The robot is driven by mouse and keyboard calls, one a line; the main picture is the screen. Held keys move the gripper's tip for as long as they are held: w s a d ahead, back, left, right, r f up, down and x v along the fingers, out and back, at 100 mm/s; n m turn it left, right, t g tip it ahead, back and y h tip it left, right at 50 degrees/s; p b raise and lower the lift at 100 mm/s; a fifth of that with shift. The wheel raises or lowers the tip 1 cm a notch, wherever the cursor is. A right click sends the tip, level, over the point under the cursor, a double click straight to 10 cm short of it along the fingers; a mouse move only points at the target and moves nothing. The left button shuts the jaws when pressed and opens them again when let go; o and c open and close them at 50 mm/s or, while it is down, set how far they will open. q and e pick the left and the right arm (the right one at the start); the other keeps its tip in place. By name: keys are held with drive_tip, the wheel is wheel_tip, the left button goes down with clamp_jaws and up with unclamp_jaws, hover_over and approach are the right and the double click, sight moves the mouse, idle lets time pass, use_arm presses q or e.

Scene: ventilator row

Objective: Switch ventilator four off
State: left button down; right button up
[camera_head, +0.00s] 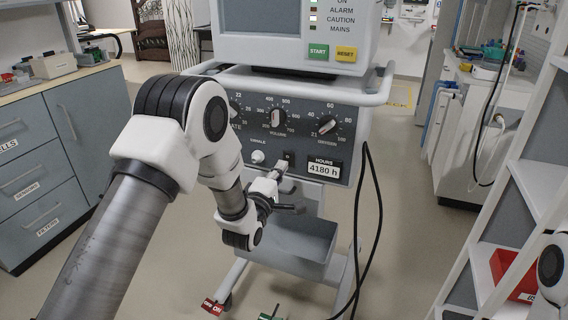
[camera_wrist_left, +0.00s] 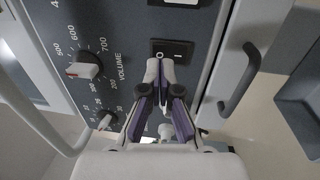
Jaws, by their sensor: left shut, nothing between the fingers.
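A ventilator (camera_head: 345,97) stands in front of me, with a grey panel of knobs and a screen unit above. No number four is readable on it. A black rocker switch (camera_wrist_left: 172,50) marked I and O sits on the panel in the left wrist view. My left gripper (camera_wrist_left: 163,68) is shut and empty, its fingertips just beside the switch; I cannot tell whether they touch it. In the head view the left gripper (camera_head: 284,169) is at the lower panel, left of the hours counter (camera_head: 324,169) reading 4180 h. My right gripper is not in view.
START (camera_head: 318,51) and RESET (camera_head: 345,54) buttons sit above the panel. A white rail (camera_head: 375,95) runs around the ventilator front. A black cable (camera_head: 378,200) hangs at its right. Drawers (camera_head: 35,160) stand left, a white rack (camera_head: 515,200) with a red bin (camera_head: 512,272) right.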

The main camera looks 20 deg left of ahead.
sight(288, 156)
use_arm(q)
drive_tip(key=w, duration=0.2)
drive_tip(key=shift+w+r, duration=0.15)
drive_tip(key=shift+w, duration=0.15)
drive_tip(key=shift+w+r, duration=0.15)
drive_tip(key=shift+w, duration=0.05)
